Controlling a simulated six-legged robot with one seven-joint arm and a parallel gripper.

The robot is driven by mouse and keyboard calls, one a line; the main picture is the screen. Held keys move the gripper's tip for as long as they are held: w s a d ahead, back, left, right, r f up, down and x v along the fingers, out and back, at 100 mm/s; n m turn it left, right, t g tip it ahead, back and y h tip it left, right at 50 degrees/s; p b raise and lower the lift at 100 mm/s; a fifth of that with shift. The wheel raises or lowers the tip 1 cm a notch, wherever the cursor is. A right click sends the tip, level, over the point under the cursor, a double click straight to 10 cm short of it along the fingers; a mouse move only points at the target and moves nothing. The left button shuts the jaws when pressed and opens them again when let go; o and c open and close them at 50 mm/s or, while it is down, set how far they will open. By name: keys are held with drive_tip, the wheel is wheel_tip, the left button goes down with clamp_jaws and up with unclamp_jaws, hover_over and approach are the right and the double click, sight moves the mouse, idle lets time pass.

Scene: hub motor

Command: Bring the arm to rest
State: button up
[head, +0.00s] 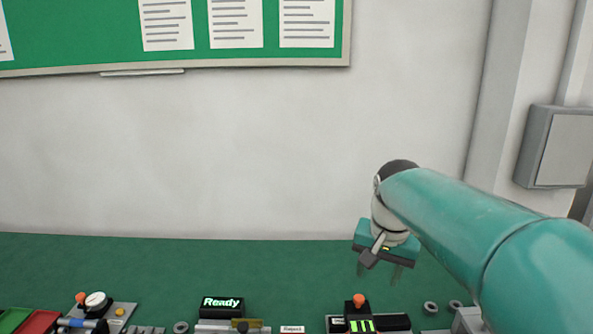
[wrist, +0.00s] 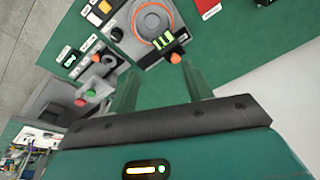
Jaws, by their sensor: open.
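My teal arm (head: 460,220) reaches in from the right in the head view and ends in my gripper (head: 380,268). The gripper hangs over the green bench top (head: 130,262), fingers pointing down. In the wrist view, the two green fingers of my gripper (wrist: 163,88) stand apart with nothing between them. Beyond them lies a device with an orange ring (wrist: 152,25), a black knob and lit green bars. The gripper appears clear of it.
A display reading "Ready" (head: 222,306) stands at the bench's front. An orange-knobbed device (head: 358,312) sits below the gripper. Red and green trays (head: 38,321) are at the left. A grey wall box (head: 556,147) is at the right. The bench's rear strip is clear.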

drive_tip(key=s+f+n+t, duration=0.1)
drive_tip(key=s+f+n, duration=0.1)
drive_tip(key=s, duration=0.7)
drive_tip(key=s+f+n+t, duration=0.2)
drive_tip(key=s+f, duration=0.1)
drive_tip(key=s, duration=0.7)
drive_tip(key=shift+s+a+f+n, duration=0.15)
drive_tip(key=shift+a+f+n, duration=0.1)
drive_tip(key=shift+n, duration=0.15)
